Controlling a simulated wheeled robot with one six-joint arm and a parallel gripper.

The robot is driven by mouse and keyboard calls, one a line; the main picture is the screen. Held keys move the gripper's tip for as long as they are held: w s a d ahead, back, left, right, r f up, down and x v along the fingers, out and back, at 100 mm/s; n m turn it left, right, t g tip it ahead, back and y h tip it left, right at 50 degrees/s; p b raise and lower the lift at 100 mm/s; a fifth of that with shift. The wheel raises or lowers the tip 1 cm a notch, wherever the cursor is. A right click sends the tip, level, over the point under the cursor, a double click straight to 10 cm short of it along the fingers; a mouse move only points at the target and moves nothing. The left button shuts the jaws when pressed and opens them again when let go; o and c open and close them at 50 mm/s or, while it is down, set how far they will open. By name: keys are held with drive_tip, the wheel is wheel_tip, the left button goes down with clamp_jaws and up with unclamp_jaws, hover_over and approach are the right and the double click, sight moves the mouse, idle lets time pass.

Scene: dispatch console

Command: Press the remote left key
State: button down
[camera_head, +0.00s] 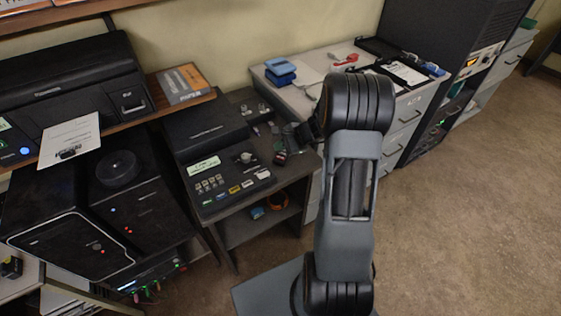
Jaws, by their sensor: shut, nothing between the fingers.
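A black desk console (222,178) with a lit pale green display (203,166) stands on a dark side table at centre left. It has a small keypad (209,184), a round knob (245,157) and a front row of coloured and white keys (242,186). The labels are too small to read, so I cannot tell which key is the remote left key. My gripper (281,157) is small and dark in this view, just right of the console, shut and empty. It appears apart from the keys; its height above the table is hard to judge.
My arm covers the middle right of the view. A black machine with a round top (117,168) stands left of the console. A drawer cabinet (400,128) with blue and red items is behind right. A box (183,84) lies on the shelf. Floor at right is clear.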

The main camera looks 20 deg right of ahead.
sight(281, 158)
drive_tip(key=shift+f+b, duration=0.75)
drive_tip(key=shift+f, duration=0.5)
drive_tip(key=shift+f, duration=0.1)
idle(1.1)
drive_tip(key=shift+f+b, duration=0.3)
drive_tip(key=shift+b, duration=0.2)
drive_tip(key=shift+f+b, duration=0.3)
drive_tip(key=shift+b, duration=0.05)
idle(0.5)
drive_tip(key=shift+r, duration=0.2)
drive_tip(key=shift+r+p, duration=0.45)
drive_tip(key=shift+r, duration=0.15)
drive_tip(key=shift+r+p, duration=1.75)
drive_tip(key=shift+r, duration=0.7)
drive_tip(key=shift+r, duration=0.1)
